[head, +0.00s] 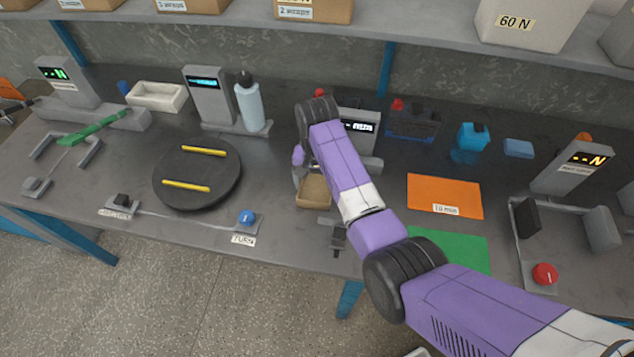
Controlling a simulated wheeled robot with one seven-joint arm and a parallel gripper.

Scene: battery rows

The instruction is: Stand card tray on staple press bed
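A small tan tray (314,191), which looks like the card tray, is at the middle of the bench, just left of my purple forearm. My gripper (298,177) points down at the tray's left edge. Its fingers are mostly hidden by my wrist, so I cannot tell whether they are open or closed on the tray. I cannot tell whether the tray is lifted or resting. A grey device with a lit display (360,126) stands behind my forearm, partly hidden. A grey fixture (338,237) sits at the front edge. I cannot tell which is the staple press bed.
A black turntable (197,194) with two yellow bars is left of the tray, with a blue knob (246,217) in front. A bottle (250,106) stands behind. Orange (444,196) and green (458,249) mats lie right of my forearm. A shelf (400,30) overhangs the back.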

